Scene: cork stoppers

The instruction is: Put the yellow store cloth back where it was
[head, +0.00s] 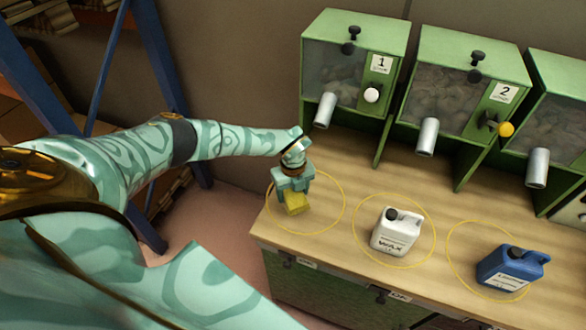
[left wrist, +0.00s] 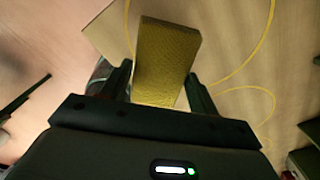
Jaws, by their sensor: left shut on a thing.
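The yellow store cloth (head: 296,203) is a small folded yellow block. My left gripper (head: 293,188) is shut on it, over the leftmost yellow circle (head: 343,201) on the wooden bench. In the left wrist view the cloth (left wrist: 167,60) stands between the two fingers of the left gripper (left wrist: 160,85), with part of a yellow ring beside it. I cannot tell whether the cloth touches the bench top. My right gripper is not in view.
A white wax can (head: 396,232) stands in the middle circle and a blue can (head: 511,270) in the right circle on the bench (head: 350,185). Green dispensers (head: 350,60) with metal spouts line the back. A blue rack (head: 160,60) stands at the left.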

